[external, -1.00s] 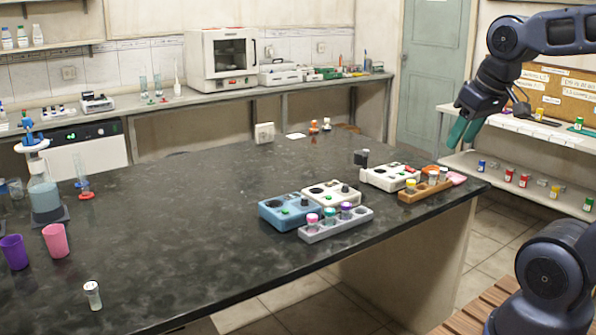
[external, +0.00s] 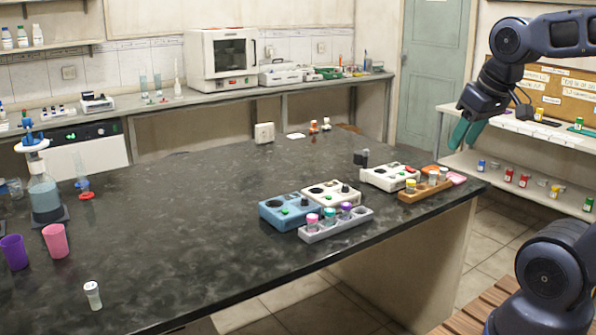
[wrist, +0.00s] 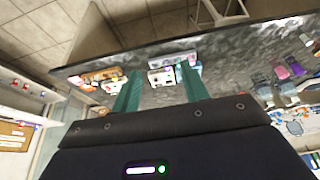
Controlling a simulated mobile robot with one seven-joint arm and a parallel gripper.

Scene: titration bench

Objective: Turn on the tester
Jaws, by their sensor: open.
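Several box-shaped devices stand on the dark bench, and I cannot tell which one is the tester. A blue box (external: 283,217) with a dark round top and a green button is beside a white box (external: 330,194) with a green button and a black knob. Another white box (external: 385,177) with a red button sits farther right, near the bench's end. My gripper (external: 466,134) is open and empty, in the air above and beyond the right end of the bench, apart from all devices. In the wrist view its green fingers (wrist: 159,72) are spread, with the devices beyond them.
A grey rack (external: 338,227) with colour-capped vials stands before the blue and white boxes. A wooden rack (external: 425,191) of vials stands before the right white box. Purple (external: 13,252) and pink cups (external: 56,241) are at left. The bench's middle is clear.

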